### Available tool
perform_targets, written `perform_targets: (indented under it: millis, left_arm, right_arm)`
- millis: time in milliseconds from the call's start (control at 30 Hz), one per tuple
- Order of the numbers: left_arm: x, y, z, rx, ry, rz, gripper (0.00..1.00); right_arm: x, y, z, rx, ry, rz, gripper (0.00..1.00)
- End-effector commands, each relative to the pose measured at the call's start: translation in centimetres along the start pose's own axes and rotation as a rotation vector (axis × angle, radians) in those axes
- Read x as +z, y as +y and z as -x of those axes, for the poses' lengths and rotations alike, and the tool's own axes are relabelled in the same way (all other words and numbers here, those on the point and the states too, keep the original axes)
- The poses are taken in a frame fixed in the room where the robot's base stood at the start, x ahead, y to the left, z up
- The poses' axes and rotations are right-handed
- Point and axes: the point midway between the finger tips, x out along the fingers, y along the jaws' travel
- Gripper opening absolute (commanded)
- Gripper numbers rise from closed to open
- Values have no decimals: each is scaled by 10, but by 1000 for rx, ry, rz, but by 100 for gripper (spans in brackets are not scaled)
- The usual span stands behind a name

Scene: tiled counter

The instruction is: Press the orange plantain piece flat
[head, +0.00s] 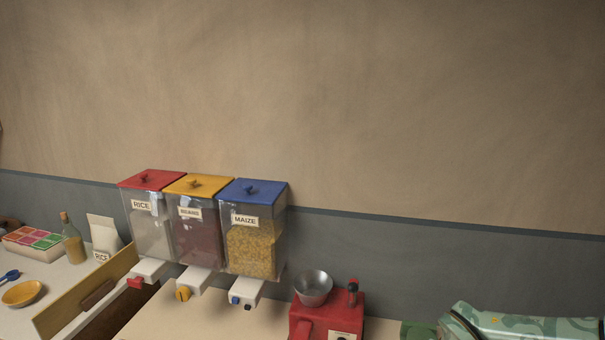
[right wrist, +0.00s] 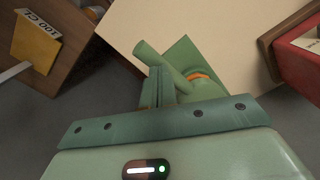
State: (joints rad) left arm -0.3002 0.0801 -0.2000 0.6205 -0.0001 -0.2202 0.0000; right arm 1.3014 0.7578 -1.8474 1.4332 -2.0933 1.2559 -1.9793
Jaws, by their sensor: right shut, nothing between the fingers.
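A green press (right wrist: 185,55) lies on the counter in the right wrist view, with a flat base and a round handle bar (right wrist: 155,60). A thin orange edge, seemingly the plantain piece (right wrist: 200,76), shows at its round green part; most of it is hidden. My right gripper (right wrist: 161,80) is shut and empty, its fingers in front of the press beside the bar; I cannot tell whether they touch it. In the head view a green thing, probably the press (head: 418,330), is cut by the bottom edge. My left gripper is in neither view.
A red machine (head: 328,318) with a metal bowl (head: 313,287) stands left of the press in the head view. Dispensers of rice, beans and maize (head: 252,245) are further left.

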Motion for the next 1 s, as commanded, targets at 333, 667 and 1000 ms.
perform_targets:
  millis: [333, 667, 1000]
  left_arm:
    - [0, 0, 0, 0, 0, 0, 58]
    - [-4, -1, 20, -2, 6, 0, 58]
    - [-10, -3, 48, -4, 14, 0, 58]
  right_arm:
    - [0, 0, 0, -1, 0, 0, 0]
    - [0, 0, 24, -2, 1, -1, 0]
    - [0, 0, 57, -2, 1, -1, 0]
